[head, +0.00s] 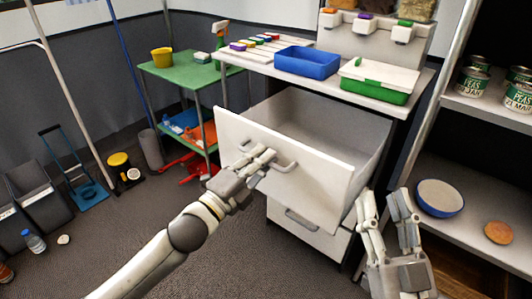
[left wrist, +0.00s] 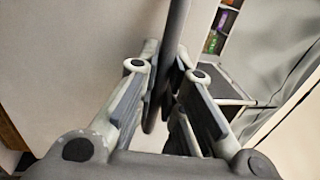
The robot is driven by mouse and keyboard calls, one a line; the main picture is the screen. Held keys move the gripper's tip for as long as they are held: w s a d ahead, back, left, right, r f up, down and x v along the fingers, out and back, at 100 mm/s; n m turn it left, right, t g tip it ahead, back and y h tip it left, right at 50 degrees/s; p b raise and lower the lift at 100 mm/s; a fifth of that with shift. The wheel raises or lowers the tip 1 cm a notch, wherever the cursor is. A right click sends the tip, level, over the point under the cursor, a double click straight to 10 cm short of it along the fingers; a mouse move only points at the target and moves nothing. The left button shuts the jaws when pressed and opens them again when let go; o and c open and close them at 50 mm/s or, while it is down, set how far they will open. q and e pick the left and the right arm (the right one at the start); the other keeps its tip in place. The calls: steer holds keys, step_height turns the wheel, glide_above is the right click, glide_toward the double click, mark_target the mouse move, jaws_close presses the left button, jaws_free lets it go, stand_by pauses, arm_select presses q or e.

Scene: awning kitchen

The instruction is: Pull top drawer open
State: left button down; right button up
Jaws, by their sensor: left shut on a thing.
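The top drawer (head: 235,127) is white with a grey bar handle (head: 285,166) and stands pulled out, its empty-looking inside showing. My left gripper (head: 266,157) is at the handle on the drawer front. In the left wrist view the left gripper (left wrist: 163,85) has its fingers closed around the dark handle bar (left wrist: 172,35). My right gripper (head: 385,200) is at the lower right of the head view, in front of the drawer's right corner. Its fingers are spread apart with nothing between them. A lower drawer (head: 318,238) below is closed.
The counter above holds a blue bin (head: 307,62), a green box with a white lid (head: 380,77) and dispensers. A shelf at right holds a bowl (head: 440,197) and cans (head: 518,96). A green table (head: 180,70) stands at left. The carpet in front is clear.

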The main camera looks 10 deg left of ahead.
stand_by(0.4)
arm_select(q)
steer(key=c, duration=1.5)
jaws_free()
steer(key=v, duration=1.2)
steer(key=shift+s, duration=0.1)
